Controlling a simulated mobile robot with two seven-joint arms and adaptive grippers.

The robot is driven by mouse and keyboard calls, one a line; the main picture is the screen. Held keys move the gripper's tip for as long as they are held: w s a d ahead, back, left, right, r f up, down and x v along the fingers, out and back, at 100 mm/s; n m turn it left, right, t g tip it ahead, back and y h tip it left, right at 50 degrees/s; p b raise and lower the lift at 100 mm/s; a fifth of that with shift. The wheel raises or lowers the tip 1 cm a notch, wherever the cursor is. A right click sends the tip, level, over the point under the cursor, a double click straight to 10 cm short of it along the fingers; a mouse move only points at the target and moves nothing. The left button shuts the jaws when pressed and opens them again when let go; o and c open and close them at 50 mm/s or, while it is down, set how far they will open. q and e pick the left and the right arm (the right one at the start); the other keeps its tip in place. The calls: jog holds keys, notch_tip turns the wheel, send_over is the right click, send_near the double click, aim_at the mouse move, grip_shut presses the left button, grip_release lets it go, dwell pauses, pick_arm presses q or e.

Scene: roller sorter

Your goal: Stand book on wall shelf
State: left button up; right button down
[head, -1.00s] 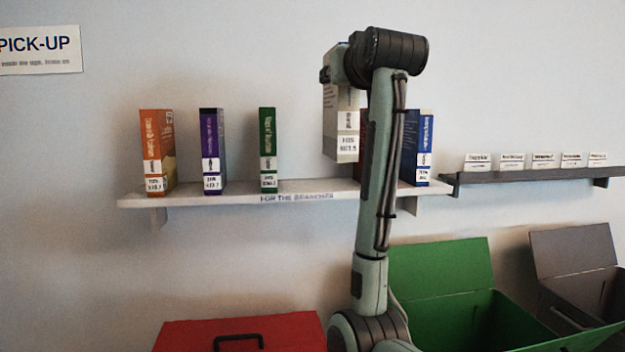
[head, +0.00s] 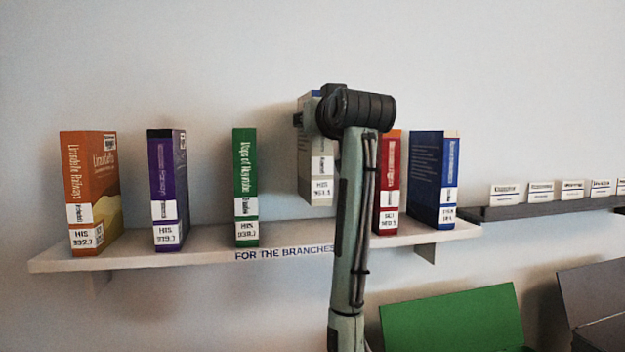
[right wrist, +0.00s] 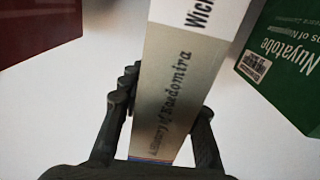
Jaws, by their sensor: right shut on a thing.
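A white-grey book (head: 319,160) is held upright at the wall shelf (head: 200,245), between the green book (head: 245,185) and the red book (head: 389,180). In the head view its lower edge appears above the shelf board; my arm hides part of it. My right gripper (right wrist: 160,125) is shut on the white-grey book (right wrist: 185,85), with a finger on each side. In the head view the gripper's fingers are mostly hidden behind my wrist. My left gripper is not in view.
Orange (head: 92,190) and purple (head: 168,190) books stand on the left, and a blue book (head: 435,180) on the right. A dark shelf (head: 540,207) with small cards is at right. A green bin (head: 455,320) and a grey bin (head: 595,300) are below.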

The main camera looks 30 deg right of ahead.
aim_at(323, 155)
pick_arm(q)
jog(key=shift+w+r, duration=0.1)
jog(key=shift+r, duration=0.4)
pick_arm(e)
jog(key=shift+f, duration=3.15)
jog(key=c, duration=1.5)
grip_release()
jog(key=shift+f, duration=0.1)
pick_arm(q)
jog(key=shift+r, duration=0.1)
pick_arm(e)
jog(key=o, duration=0.4)
jog(key=shift+s, duration=0.1)
jog(key=b+v, duration=0.1)
jog(key=v, duration=0.9)
jog(key=shift+s+a, duration=0.1)
jog(key=shift+s, duration=0.2)
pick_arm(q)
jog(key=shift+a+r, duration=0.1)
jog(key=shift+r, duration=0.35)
pick_arm(e)
jog(key=shift+s+a, duration=0.15)
jog(key=shift+s, duration=0.45)
